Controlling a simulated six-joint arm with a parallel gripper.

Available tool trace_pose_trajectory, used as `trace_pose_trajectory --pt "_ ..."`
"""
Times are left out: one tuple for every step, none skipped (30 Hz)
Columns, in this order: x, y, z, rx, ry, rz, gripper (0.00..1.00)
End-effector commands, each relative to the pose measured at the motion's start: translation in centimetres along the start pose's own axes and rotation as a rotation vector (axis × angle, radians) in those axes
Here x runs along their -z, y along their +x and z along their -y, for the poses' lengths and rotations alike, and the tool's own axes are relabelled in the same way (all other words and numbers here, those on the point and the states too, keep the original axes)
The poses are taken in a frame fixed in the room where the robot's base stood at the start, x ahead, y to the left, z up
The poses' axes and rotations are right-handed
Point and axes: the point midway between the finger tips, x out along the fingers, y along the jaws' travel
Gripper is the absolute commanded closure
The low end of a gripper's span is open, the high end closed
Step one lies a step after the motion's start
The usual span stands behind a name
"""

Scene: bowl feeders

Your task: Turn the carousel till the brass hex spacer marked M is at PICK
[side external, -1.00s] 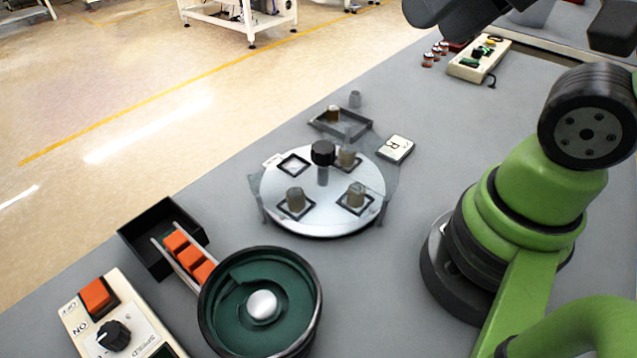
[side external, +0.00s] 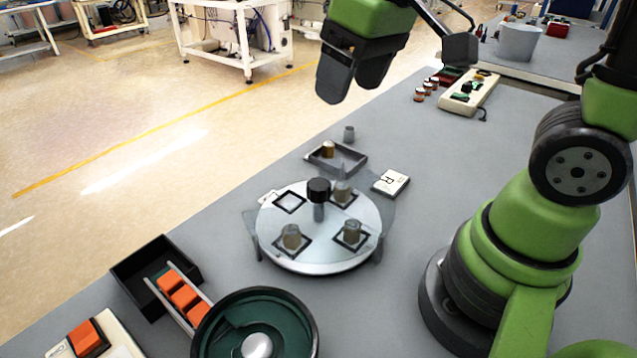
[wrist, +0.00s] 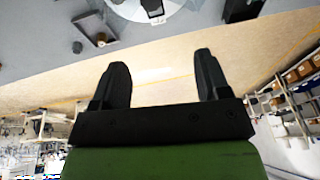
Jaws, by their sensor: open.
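The carousel is a pale round disc (side external: 270,215) with an upright black knob (side external: 318,188) near its middle. Three dull, brownish-grey spacers stand in black-outlined squares: front left (side external: 291,236), front right (side external: 352,231) and back right (side external: 342,191). The back left square (side external: 290,203) is empty. I cannot read an M on any spacer or a PICK label. My gripper (side external: 352,88) is open and empty, high up beyond the carousel's far side. In the wrist view its fingers (wrist: 161,65) are apart, with part of the disc (wrist: 180,18) at the top edge.
A dark tray (side external: 352,164) behind the carousel holds a brass-coloured piece (side external: 328,149). A small grey cylinder (side external: 349,133) stands behind it. A bowl feeder (side external: 306,306) with a chute of orange blocks (side external: 184,296) is in front.

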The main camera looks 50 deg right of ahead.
Motion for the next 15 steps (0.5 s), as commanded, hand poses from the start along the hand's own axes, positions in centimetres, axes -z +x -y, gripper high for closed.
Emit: trace_pose_trajectory --pt "0.8 1.8 -0.1 -0.014 -0.043 0.059 0.31" --pt "1.1 2.7 -0.2 -0.022 -0.07 0.086 0.31" --pt "1.6 3.8 -0.3 -0.03 -0.102 0.12 0.31" --pt "1.9 4.7 -0.3 -0.035 -0.126 0.142 0.31" --pt "2.0 5.5 -0.4 -0.04 -0.147 0.165 0.31" --pt "2.3 6.4 -0.5 -0.044 -0.173 0.191 0.31" --pt "2.4 7.1 -0.5 -0.047 -0.19 0.208 0.31" --pt "2.5 7.7 -0.6 -0.05 -0.206 0.223 0.31" --pt "2.6 8.3 -0.7 -0.052 -0.223 0.24 0.31" --pt "2.6 8.7 -0.7 -0.054 -0.233 0.249 0.31" --pt "2.6 9.0 -0.7 -0.054 -0.241 0.258 0.31" --pt "2.6 9.4 -0.7 -0.055 -0.25 0.265 0.31" --pt "2.6 9.6 -0.8 -0.056 -0.254 0.269 0.31" --pt "2.6 9.8 -0.8 -0.056 -0.257 0.272 0.31" --pt "2.6 10.1 -0.8 -0.056 -0.259 0.273 0.31"
